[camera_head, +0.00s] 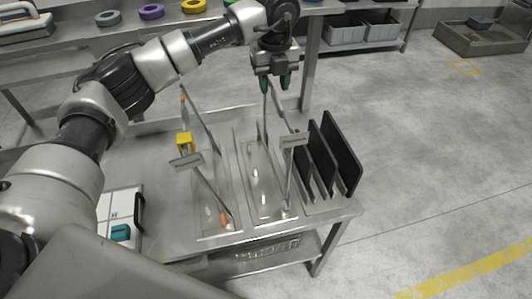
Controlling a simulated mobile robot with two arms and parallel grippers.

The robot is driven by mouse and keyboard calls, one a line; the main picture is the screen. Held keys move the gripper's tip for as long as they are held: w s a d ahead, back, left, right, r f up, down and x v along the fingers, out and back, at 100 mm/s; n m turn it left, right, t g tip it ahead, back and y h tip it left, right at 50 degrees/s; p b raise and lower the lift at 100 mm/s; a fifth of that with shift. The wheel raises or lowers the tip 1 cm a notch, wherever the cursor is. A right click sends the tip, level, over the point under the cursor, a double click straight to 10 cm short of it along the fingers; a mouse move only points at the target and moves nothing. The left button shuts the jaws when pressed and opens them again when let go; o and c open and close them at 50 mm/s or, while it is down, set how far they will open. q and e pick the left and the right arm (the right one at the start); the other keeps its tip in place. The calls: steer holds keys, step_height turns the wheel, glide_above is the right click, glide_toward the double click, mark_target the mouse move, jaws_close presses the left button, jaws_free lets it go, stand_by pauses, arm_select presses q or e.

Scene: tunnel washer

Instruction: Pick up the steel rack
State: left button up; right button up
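Two long shallow steel racks lie side by side on the steel table, with upright rods and flat handle bars; I cannot tell which one the task means. One is the left rack (207,217), the other the middle rack (262,207), whose near handle bar (294,141) stands up. My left gripper (275,84) points down over the far end of the middle rack, close to the tops of its far rods. Its dark green fingertips are apart. I cannot tell whether a handle bar lies between them. My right gripper is not in view.
Several black upright panels (342,153) stand right of the racks. A yellow block (184,141) is near the left rack, and a white box (119,208) with a teal part is at left. Grey bins (345,31) sit on a back shelf.

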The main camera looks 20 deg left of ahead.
mark_target(277, 98)
arm_select(q)
steer(key=f, duration=0.1)
steer(key=f+p, duration=0.1)
steer(key=f, duration=0.1)
steer(key=f+p, duration=0.1)
steer(key=shift+w+d+f, duration=0.1)
steer(key=shift+d+f, duration=0.1)
steer(key=shift+d, duration=0.2)
steer(key=shift+f+p, duration=0.35)
steer(key=shift+f, duration=0.3)
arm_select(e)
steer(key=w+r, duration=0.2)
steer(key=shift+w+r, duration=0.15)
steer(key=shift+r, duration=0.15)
arm_select(q)
steer(key=shift+f, duration=0.15)
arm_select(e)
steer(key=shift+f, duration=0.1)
arm_select(q)
steer(key=shift+b, duration=0.3)
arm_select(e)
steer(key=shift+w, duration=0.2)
arm_select(q)
steer(key=shift+c, duration=0.4)
